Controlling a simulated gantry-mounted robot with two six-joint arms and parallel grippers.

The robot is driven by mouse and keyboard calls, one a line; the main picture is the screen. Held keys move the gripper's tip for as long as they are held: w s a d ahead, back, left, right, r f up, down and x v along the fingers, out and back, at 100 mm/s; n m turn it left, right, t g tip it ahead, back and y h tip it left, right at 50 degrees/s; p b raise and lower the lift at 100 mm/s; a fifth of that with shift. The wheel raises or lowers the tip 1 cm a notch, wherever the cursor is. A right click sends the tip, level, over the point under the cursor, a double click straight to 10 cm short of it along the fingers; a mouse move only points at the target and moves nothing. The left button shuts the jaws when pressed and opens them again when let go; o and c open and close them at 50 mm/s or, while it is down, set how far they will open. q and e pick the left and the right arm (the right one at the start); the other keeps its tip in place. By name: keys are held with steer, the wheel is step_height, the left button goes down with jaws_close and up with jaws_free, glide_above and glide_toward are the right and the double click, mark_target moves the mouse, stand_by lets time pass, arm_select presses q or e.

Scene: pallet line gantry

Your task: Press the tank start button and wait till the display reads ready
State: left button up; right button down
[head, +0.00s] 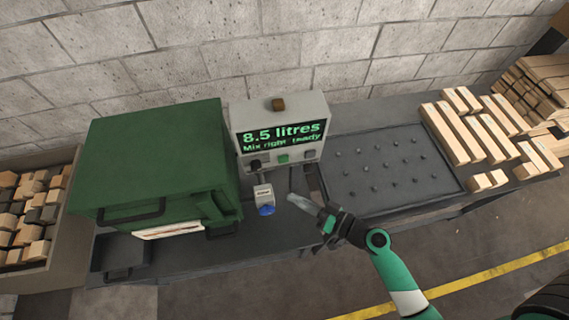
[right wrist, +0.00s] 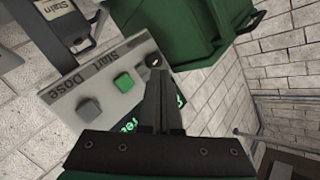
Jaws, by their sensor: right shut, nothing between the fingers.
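The grey control box (head: 312,108) stands on the bench, its lit display (head: 282,134) showing "8.5 litres" and, beneath, what looks like "Mix right ready". The green button (head: 283,158) sits below the display, between a dark knob and a grey button (head: 309,154). In the right wrist view the green button (right wrist: 125,82) is beside the word "Start" and the grey button (right wrist: 89,107) beside "Dose". My right gripper (head: 327,221) is shut and empty, in front of the box and apart from the green button. Its fingers (right wrist: 155,72) partly hide the panel and display. My left gripper is not in view.
A large green tank (head: 150,150) stands left of the box. A blue-ended item (head: 266,210) is below the panel. A dark studded tray (head: 385,190) lies right. Wood blocks fill a crate (head: 60,250) at left; wooden bars (head: 450,132) lie at right.

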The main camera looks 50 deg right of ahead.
mark_target(283, 159)
steer(key=shift+w+d, duration=0.1)
steer(key=w+d, duration=0.5)
steer(key=w, duration=0.2)
stand_by(0.5)
steer(key=shift+w, duration=0.1)
steer(key=shift+w+d, duration=0.1)
stand_by(1.7)
steer(key=shift+w+d+b, duration=0.2)
steer(key=shift+w+b, duration=0.05)
steer(key=shift+b, duration=0.1)
